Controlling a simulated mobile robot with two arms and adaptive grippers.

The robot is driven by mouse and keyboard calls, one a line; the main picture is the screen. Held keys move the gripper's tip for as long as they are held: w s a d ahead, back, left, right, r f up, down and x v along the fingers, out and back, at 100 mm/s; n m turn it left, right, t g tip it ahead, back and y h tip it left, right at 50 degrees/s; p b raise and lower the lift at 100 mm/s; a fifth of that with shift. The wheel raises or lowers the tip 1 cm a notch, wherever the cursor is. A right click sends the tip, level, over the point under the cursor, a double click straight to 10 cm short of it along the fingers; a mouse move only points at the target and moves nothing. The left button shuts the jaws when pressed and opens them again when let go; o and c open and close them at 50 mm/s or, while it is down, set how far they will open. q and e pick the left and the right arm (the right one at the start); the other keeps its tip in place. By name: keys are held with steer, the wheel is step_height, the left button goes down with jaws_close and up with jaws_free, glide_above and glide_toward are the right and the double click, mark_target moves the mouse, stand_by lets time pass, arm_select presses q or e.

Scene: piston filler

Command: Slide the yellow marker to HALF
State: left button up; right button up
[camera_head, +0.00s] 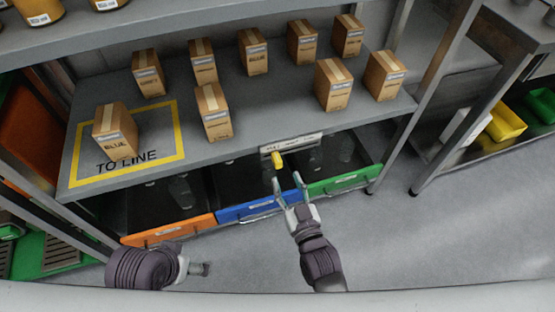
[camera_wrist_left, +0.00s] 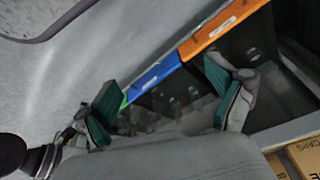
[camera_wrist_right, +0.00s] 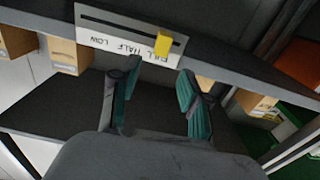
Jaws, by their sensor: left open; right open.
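The yellow marker (camera_head: 278,160) sits on a slotted label plate (camera_head: 303,141) on the shelf's front edge. In the right wrist view the marker (camera_wrist_right: 163,45) stands in the slot of the plate (camera_wrist_right: 92,30), at the FULL end of upside-down lettering reading FULL, HALF, LOW. My right gripper (camera_head: 287,180) is open and empty, its fingertips just below and in front of the plate, apart from the marker. In its wrist view, the gripper (camera_wrist_right: 160,70) has its fingers spread, with the marker beyond them. My left gripper (camera_head: 198,269) is open, low at the left; its fingers (camera_wrist_left: 165,88) are spread and empty.
Several cardboard boxes (camera_head: 213,112) stand on the grey shelf (camera_head: 270,105); one is inside a yellow TO LINE outline (camera_head: 68,160). Orange (camera_head: 170,232), blue (camera_head: 258,208) and green (camera_head: 345,182) bin fronts lie below. The floor (camera_head: 440,235) at the right is clear.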

mark_target(279, 163)
steer(key=b+x, duration=0.1)
steer(key=x, duration=0.7)
steer(key=shift+w+f, duration=0.1)
steer(key=shift+w, duration=0.1)
jaws_close()
